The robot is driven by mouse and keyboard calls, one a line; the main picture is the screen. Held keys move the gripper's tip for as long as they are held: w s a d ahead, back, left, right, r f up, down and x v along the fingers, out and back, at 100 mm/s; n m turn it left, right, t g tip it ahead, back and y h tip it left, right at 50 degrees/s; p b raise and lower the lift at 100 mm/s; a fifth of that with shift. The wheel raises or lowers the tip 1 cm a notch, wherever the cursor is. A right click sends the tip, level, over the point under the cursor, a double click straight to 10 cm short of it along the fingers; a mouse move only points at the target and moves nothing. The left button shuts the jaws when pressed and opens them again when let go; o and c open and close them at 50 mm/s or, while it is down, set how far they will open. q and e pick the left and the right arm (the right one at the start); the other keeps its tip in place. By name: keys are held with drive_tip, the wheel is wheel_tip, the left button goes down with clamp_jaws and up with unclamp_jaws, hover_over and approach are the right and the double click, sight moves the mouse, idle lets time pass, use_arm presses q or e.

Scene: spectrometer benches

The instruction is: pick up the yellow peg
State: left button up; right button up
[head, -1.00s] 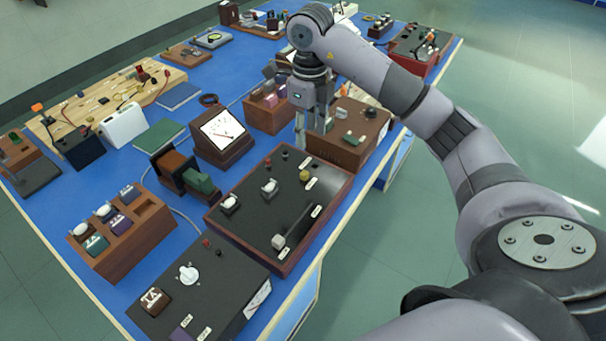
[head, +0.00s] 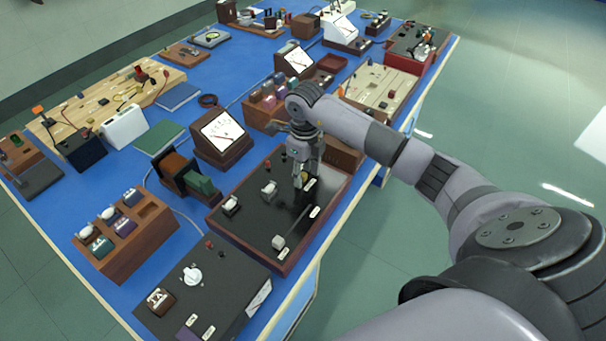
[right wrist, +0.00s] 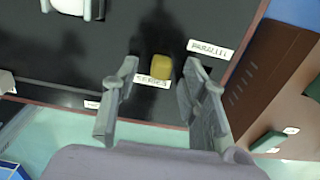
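The yellow peg (right wrist: 161,67) stands on the black-topped panel (right wrist: 120,40), beside a white "SERIES" label (right wrist: 150,81), in the right wrist view. My right gripper (right wrist: 158,85) is open, its two fingers apart on either side of the peg's line, with no visible contact. In the head view the right gripper (head: 304,182) hangs low over the panel's upper right part, and the peg is mostly hidden by the fingers. My left gripper does not show.
A "PARALLEL" label (right wrist: 211,48) lies right of the peg. A meter (head: 220,132) and a wooden box of blocks (head: 125,243) stand nearby on the blue table.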

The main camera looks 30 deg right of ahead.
drive_tip(key=shift+c, duration=0.5)
clamp_jaws()
drive_tip(key=shift+r, duration=0.15)
wheel_tip(320, 180, up, 10)
drive_tip(key=b, duration=0.2)
wheel_tip(320, 180, up, 9)
drive_tip(key=p, duration=0.1)
hover_over(304, 174)
drive_tip(key=shift+r+p, duration=1.45)
drive_tip(key=shift+r, duration=0.4)
drive_tip(key=shift+w+d+f+b, duration=0.3)
drive_tip(key=shift+d+f, duration=0.5)
drive_tip(key=shift+f, duration=3)
drive_tip(key=shift+w+d+f+b, duration=0.25)
drive_tip(key=shift+d+f+b, duration=0.35)
drive_tip(key=shift+f, duration=3.15)
drive_tip(key=shift+w+d+f+b, duration=0.25)
drive_tip(key=shift+d+f, duration=0.7)
drive_tip(key=shift+f, duration=2.85)
